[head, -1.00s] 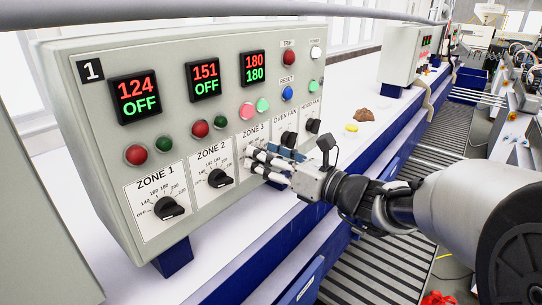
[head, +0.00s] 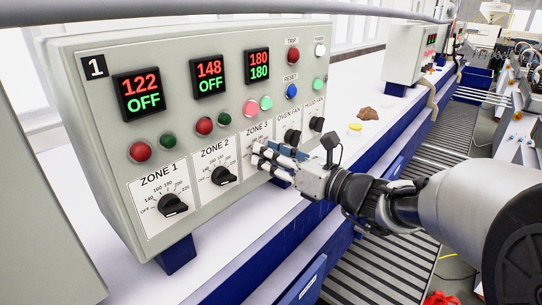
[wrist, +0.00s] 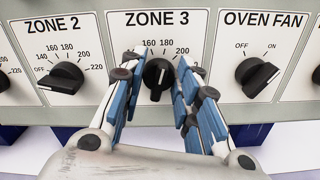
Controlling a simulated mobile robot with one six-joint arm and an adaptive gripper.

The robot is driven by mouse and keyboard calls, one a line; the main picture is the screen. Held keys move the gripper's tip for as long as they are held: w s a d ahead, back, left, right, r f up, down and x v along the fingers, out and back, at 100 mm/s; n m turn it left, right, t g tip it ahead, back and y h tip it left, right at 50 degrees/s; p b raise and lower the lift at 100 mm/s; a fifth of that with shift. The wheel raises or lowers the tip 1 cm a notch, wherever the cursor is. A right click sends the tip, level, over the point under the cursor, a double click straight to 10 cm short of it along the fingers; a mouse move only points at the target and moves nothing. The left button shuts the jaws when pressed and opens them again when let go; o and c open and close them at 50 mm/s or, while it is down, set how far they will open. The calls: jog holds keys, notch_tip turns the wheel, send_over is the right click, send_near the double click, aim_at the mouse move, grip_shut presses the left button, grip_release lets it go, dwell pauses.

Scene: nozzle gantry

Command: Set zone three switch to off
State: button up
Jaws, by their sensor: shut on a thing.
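The zone three switch is a black rotary knob (wrist: 158,80) under the ZONE 3 label in the wrist view. In the head view my fingers hide this knob. My gripper (head: 268,158) reaches the panel from the right, and its blue-padded fingers stand on both sides of the knob, shut on it. The zone 3 display (head: 258,65) reads 180 in red over 180 in green.
The zone 2 knob (wrist: 67,77) and oven fan knob (wrist: 256,76) flank the fingers closely. The zone 1 knob (head: 173,206) is further left. Zone 1 and 2 displays (head: 143,92) read OFF in green. Buttons and lamps sit above.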

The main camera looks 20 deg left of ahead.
jog(key=shift+f+n+b, duration=0.1)
jog(key=shift+n+b, duration=0.2)
jog(key=shift+b, duration=0.15)
jog(key=n+b, duration=0.5)
jog(key=b, duration=0.2)
jog(key=n+b, duration=0.6)
jog(key=b, duration=0.2)
jog(key=n+b, duration=0.6)
jog(key=b, duration=0.2)
jog(key=shift+s+a+f, duration=0.15)
jog(key=shift+s+f, duration=0.05)
jog(key=shift+s, duration=0.15)
jog(key=shift+n+b, duration=0.3)
jog(key=shift+b, duration=0.05)
jog(key=o, duration=1)
jog(key=shift+r, duration=0.1)
